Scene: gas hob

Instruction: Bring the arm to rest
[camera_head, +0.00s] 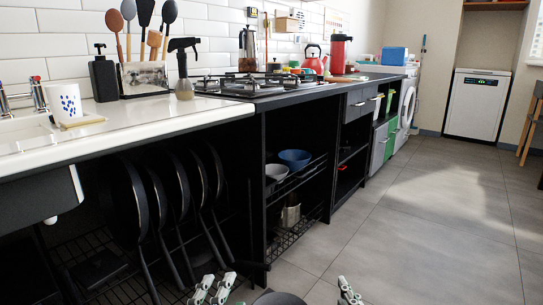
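Both my grippers show only in part at the bottom edge of the head view. My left gripper (213,289) shows two pale green-and-white fingers with a gap between them and nothing seen in it. It is low, in front of the pan rack. My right gripper (348,291) is farther right, over the grey floor. Only a small pale part of it shows, so its opening is unclear. No object is seen held. Most of both arms is out of view. The gas hob (262,84) is on the counter, well above and apart from both grippers.
Dark pans (125,200) stand upright in the open rack below the white counter (150,120). Bowls (294,158) sit on a wire shelf to its right. A spray bottle (184,70) and soap dispenser (103,75) stand on the counter. The floor (440,225) at right is clear.

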